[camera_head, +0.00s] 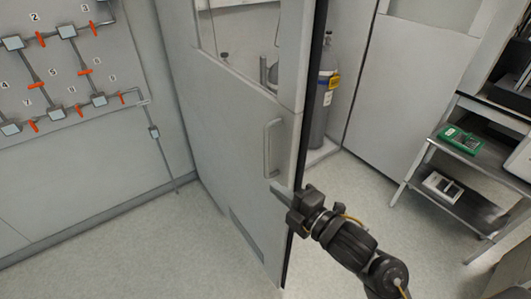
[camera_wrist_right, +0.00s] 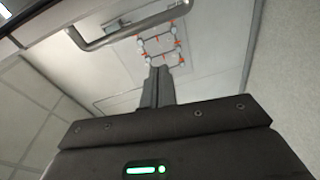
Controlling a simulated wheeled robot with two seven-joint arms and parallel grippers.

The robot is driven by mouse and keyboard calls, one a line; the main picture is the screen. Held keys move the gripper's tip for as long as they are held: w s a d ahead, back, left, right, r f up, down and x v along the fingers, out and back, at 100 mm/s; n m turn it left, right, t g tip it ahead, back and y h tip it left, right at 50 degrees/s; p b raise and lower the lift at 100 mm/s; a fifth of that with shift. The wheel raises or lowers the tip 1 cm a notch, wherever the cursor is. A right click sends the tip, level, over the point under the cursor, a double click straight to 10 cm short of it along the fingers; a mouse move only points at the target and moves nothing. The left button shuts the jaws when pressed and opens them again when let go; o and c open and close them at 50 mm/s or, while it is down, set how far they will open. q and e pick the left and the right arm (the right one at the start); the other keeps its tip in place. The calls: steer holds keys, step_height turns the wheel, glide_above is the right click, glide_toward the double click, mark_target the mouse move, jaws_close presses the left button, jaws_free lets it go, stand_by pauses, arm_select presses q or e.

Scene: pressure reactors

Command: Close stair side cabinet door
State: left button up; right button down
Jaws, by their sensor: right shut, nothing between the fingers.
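The grey cabinet door (camera_head: 240,140) stands open in the middle of the head view, its dark free edge facing me. It has a window at the top and an upright bar handle (camera_head: 270,148) near its free edge. The handle also shows in the right wrist view (camera_wrist_right: 120,32), at the upper left. My right gripper (camera_head: 280,190) is at the door's free edge, just below the handle. Its fingers (camera_wrist_right: 158,85) are shut together with nothing between them. I cannot tell whether they touch the door. My left gripper is not in view.
A gas cylinder (camera_head: 322,105) stands inside the cabinet behind the door. Numbered pipes with red valves (camera_head: 68,72) run along the left wall. A metal shelf (camera_head: 465,205) with a green device (camera_head: 460,140) stands at right. The floor (camera_head: 130,245) at lower left is clear.

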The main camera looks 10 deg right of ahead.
mark_target(266, 159)
steer(key=shift+n+y, duration=0.4)
steer(key=shift+n, duration=0.3)
steer(key=w+r+p, duration=0.1)
steer(key=w, duration=0.1)
steer(key=w+a+r+p, duration=0.1)
steer(key=w, duration=0.2)
steer(key=w+r+p, duration=0.1)
steer(key=w, duration=0.2)
steer(key=shift+w+a+p, duration=0.15)
steer(key=shift+a+p, duration=0.05)
steer(key=shift+p, duration=0.2)
steer(key=shift+f, duration=0.1)
steer(key=shift+a, duration=0.1)
steer(key=shift+w+d, duration=0.1)
steer(key=shift+d, duration=0.1)
